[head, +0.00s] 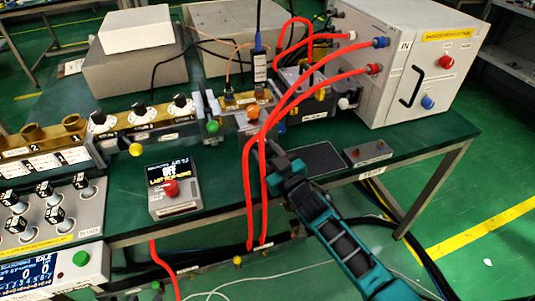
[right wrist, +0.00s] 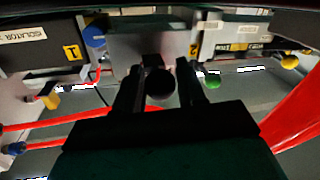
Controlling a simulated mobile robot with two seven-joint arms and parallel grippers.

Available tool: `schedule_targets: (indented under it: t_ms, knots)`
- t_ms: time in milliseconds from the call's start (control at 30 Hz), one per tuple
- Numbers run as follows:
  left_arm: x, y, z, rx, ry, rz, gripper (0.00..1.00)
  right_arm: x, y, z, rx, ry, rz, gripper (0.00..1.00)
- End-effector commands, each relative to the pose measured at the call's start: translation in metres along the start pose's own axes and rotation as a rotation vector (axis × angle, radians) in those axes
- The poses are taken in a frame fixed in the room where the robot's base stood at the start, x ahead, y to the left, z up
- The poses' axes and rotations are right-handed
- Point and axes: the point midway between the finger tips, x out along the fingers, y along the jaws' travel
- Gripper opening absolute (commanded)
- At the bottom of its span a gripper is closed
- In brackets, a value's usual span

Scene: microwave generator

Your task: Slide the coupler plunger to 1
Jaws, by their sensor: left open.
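I cannot tell for sure which part is the coupler plunger. Round knobs stick out along the front of the waveguide row: yellow (head: 136,149), green (head: 213,127) and orange (head: 253,114). In the right wrist view a round dark knob (right wrist: 160,84) is between the fingers of my right gripper (right wrist: 161,78). Whether they press on it is unclear. A grey block (right wrist: 150,45) is behind, with yellow labels reading 1 and 2 to either side.
Red cables (head: 250,190) hang from the white generator box (head: 410,60) past the bench edge. A meter box with a red button (head: 170,187) and a dark mat (head: 308,158) lie on the green bench. A small switch box (head: 368,152) is right of the mat.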

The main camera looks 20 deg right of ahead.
Motion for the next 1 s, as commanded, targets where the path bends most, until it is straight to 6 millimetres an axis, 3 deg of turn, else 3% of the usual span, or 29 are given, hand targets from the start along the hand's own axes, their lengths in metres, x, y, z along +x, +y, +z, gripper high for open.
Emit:
schedule_targets:
  t_ms: [167,533,1000]
  knots:
    - [0.000,0.000,-0.001,0.000,0.001,0.000,0.43,0.000,0.000,0.000,-0.001,0.000,0.000,0.57]
    - [-0.001,0.000,-0.002,0.000,0.001,0.001,0.43,-0.008,0.000,0.000,0.000,0.000,0.000,0.57]
    - [-0.004,0.000,-0.006,0.000,0.000,0.001,0.43,-0.096,0.000,0.001,0.000,-0.002,0.000,0.57]
